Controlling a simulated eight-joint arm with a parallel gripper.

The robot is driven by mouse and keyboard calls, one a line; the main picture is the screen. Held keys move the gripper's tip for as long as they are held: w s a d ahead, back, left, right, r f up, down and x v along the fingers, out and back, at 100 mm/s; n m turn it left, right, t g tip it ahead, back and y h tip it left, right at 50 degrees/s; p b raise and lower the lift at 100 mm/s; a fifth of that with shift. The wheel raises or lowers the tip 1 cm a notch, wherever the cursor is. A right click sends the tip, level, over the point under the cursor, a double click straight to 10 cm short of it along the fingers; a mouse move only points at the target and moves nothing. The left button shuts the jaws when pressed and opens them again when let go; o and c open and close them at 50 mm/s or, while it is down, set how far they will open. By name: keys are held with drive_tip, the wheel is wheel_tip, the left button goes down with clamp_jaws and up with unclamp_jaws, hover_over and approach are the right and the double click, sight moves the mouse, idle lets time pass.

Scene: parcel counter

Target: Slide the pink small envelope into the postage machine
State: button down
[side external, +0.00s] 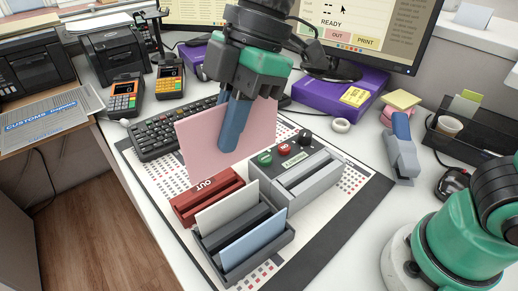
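The pink small envelope (197,142) is upright, held on edge between the blue fingers of my gripper (229,145). The gripper points down and is shut on the envelope's right part. The envelope is behind and above the red OUT tray (188,210); its lower edge appears clear of the counter. The grey machine with a slot (312,181), which looks like the postage machine, is to the right of the envelope and a little nearer. Its dark panel carries green and red buttons and a black knob. The far finger is partly hidden.
A dark rack (279,243) in front holds a white envelope (226,207) and a blue envelope (252,243). A keyboard (165,140) lies behind left, a monitor (385,30) behind right.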

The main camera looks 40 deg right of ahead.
drive_tip(key=shift+d+r, duration=0.1)
drive_tip(key=shift+r, duration=0.65)
drive_tip(key=w+d+f, duration=0.2)
drive_tip(key=d+f, duration=0.3)
drive_tip(key=d, duration=0.4)
hover_over(311, 162)
drive_tip(key=s+a, duration=0.2)
wheel_tip(311, 162, down, 5)
drive_tip(key=shift+w+a+f, duration=0.1)
drive_tip(key=shift+f, duration=0.7)
drive_tip(key=shift+w+a+f, duration=0.1)
drive_tip(key=shift+f, duration=0.7)
drive_tip(key=shift+f, duration=2)
drive_tip(key=c, duration=0.9)
unclamp_jaws()
drive_tip(key=shift+v, duration=2.8)
